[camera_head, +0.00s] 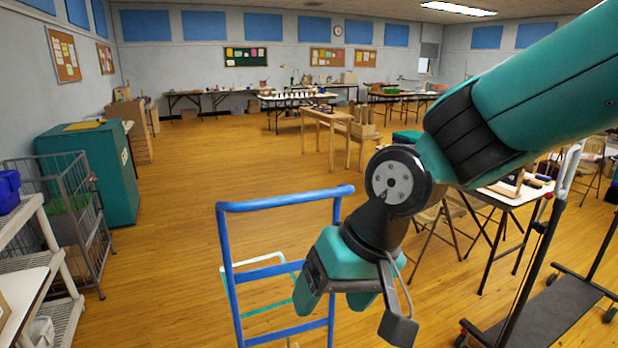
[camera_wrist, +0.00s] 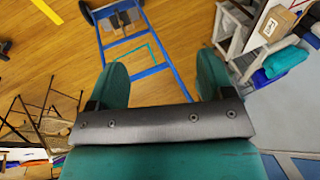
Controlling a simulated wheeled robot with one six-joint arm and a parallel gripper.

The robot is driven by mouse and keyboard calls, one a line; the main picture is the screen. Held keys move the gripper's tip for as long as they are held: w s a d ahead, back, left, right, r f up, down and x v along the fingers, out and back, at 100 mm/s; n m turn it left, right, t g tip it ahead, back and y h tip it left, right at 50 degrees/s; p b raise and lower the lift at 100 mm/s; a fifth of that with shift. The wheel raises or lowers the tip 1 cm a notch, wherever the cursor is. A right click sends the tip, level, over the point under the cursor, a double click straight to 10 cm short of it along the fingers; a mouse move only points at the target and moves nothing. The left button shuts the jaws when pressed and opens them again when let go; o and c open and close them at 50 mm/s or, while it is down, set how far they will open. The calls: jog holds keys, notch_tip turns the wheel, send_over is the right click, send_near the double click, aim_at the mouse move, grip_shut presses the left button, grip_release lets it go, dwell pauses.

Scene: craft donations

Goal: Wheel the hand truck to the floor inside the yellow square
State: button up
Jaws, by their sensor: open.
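The blue hand truck (camera_head: 226,262) stands upright in the lower middle of the head view, its top bar (camera_head: 285,199) nearest the top. In the wrist view its blue frame (camera_wrist: 150,71) runs down from a grey toe plate and dark wheels at the top edge. My gripper (camera_head: 335,296) is open, pointing down at the truck's right side, and hides part of the right rail. In the wrist view the right rail passes between my spread teal fingers (camera_wrist: 163,78); I cannot tell whether they touch it. A yellow floor strip (camera_wrist: 47,11) shows at upper left; no whole yellow square is visible.
A teal outline (camera_head: 228,296) marks the floor behind the truck. A wire cage cart (camera_head: 92,240), white shelf (camera_head: 40,285) and green cabinet (camera_head: 112,165) stand left. A folding table (camera_head: 505,196) and dark-based rack (camera_head: 560,312) are right. The central floor is open.

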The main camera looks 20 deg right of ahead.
jog(key=w+d+r+m+t+h+p, duration=0.1)
jog(key=w+r+m+t+p, duration=0.1)
jog(key=w+m+p, duration=0.35)
jog(key=w+d+r+m+t+h+p, duration=0.1)
jog(key=w+d+r+m+t+p, duration=0.15)
jog(key=w+m, duration=0.45)
jog(key=m+t+h+p, duration=0.2)
jog(key=m+t+p, duration=0.2)
jog(key=m+p, duration=0.25)
send_near(298, 198)
jog(key=shift+n+g, duration=0.25)
jog(key=shift+n, duration=0.15)
jog(key=b+x, duration=0.1)
jog(key=x, duration=1)
jog(key=shift+w+r, duration=0.2)
jog(key=shift+w, duration=0.05)
grip_shut()
jog(key=shift+s+b, duration=0.15)
jog(key=shift+b, duration=0.15)
jog(key=s+f+b, duration=0.1)
jog(key=s+b, duration=0.2)
jog(key=s, duration=0.4)
jog(key=shift+s+f+b, duration=0.2)
jog(key=shift+s+b, duration=0.1)
jog(key=shift+b, duration=0.1)
